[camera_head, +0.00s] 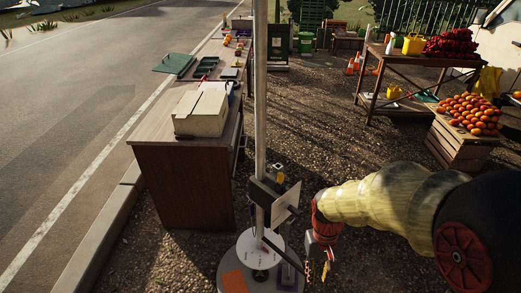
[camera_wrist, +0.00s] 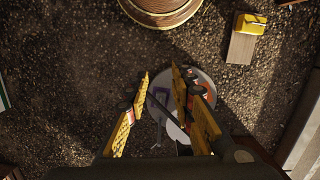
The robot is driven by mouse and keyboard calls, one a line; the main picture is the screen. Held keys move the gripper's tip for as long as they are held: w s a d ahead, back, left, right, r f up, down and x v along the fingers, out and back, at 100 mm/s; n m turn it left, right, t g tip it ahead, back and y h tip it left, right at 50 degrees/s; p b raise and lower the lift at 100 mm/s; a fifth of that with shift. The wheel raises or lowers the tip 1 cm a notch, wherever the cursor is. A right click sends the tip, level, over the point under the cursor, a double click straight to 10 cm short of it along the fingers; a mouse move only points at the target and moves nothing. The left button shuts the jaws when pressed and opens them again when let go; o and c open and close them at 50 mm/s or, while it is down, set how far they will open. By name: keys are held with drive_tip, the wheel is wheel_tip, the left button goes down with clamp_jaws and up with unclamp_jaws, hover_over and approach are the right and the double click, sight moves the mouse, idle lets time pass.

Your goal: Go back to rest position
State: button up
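My gripper (camera_wrist: 161,72) shows in the wrist view as two yellow ridged fingers with a gap between their tips. It is open, and no object is visible held between the fingers. In the head view my gripper (camera_head: 326,268) hangs low at the bottom right of centre, pointing down over the gravel. My arm reaches in from the right edge, and the fingers are small and partly dark there.
A wooden counter (camera_head: 180,155) with a pale box (camera_head: 202,110) and trays stands left, beside the curb. A wooden table (camera_head: 425,62) and a crate of orange fruit (camera_head: 463,150) stand right. A round wooden object (camera_wrist: 160,10) tops the wrist view.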

drive_tip(key=s+d+r+t+p, duration=0.1)
drive_tip(key=s+r+t, duration=0.2)
drive_tip(key=r, duration=0.9)
drive_tip(key=s+d+r+t+p, duration=0.1)
drive_tip(key=s+r+t, duration=0.3)
drive_tip(key=r, duration=0.8)
drive_tip(key=shift+s+d+r+m+p, duration=0.2)
drive_tip(key=shift+s+r+m+p, duration=0.15)
drive_tip(key=shift+s, duration=0.8)
